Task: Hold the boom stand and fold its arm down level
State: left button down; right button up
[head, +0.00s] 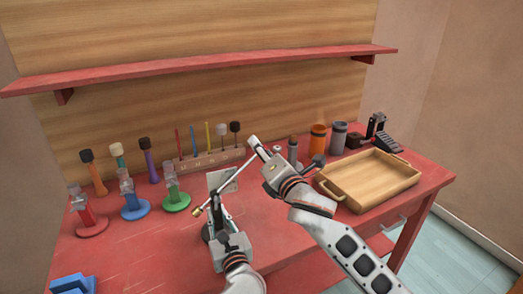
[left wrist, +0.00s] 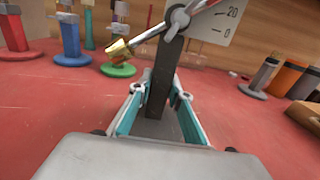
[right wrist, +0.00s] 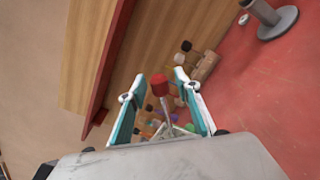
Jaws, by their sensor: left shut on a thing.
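The boom stand's dark grey post (left wrist: 157,85) stands between the fingers of my left gripper (left wrist: 153,105), which is shut on it. In the head view my left gripper (head: 217,218) is low over the table. The silver boom arm (left wrist: 203,7) slopes up to the right from the pivot (left wrist: 172,30), with a brass counterweight (left wrist: 120,50) at its low end. The boom's red-tipped end (right wrist: 160,85) lies between the spread fingers of my right gripper (right wrist: 155,88), which is open. In the head view my right gripper (head: 259,153) is beside the raised end.
A scale card (head: 222,180) marked 20 and 0 stands just behind the boom. Red, blue and green stands (head: 174,200) are to the left. A mallet rack (head: 205,160) is behind. A wooden tray (head: 370,178) and orange canister (head: 318,140) are to the right. A red shelf (head: 200,67) hangs above.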

grip_shut()
jog(key=shift+w+d+f+m, duration=0.15)
jog(key=shift+d+f+m, duration=0.25)
jog(key=shift+f, duration=0.25)
notch_tip(320, 180, down, 10)
jog(key=w+d+m, duration=0.1)
jog(key=d+m, duration=0.1)
jog(key=m, duration=0.5)
jog(key=shift+w+d, duration=0.15)
jog(key=shift+d, duration=0.25)
jog(key=shift+f, duration=0.15)
grip_release()
